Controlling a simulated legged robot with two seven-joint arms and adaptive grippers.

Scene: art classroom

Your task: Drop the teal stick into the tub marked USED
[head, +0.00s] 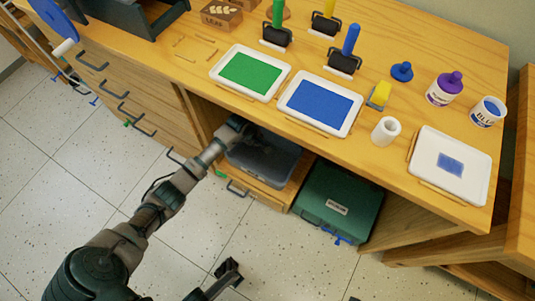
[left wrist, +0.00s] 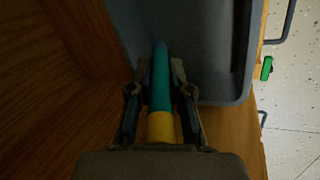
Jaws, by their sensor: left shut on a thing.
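The teal stick (left wrist: 160,78) has a yellow lower end in the left wrist view. My left gripper (left wrist: 157,95) is shut on it, with a finger on each side. The teal end points over the inside of a dark grey tub (left wrist: 244,60). In the head view the tub (head: 262,178) sits on an open shelf under the counter. My left gripper (head: 233,130) is at the tub's back left, partly shaded under the counter edge; the stick is hidden there. No USED marking is readable in either view.
A green case (head: 335,205) stands right of the tub. The counter (head: 330,125) overhangs the shelf and carries a green tray (head: 252,73), a blue tray (head: 318,102), rollers and jars. A wooden wall (left wrist: 60,90) is close on the left in the wrist view.

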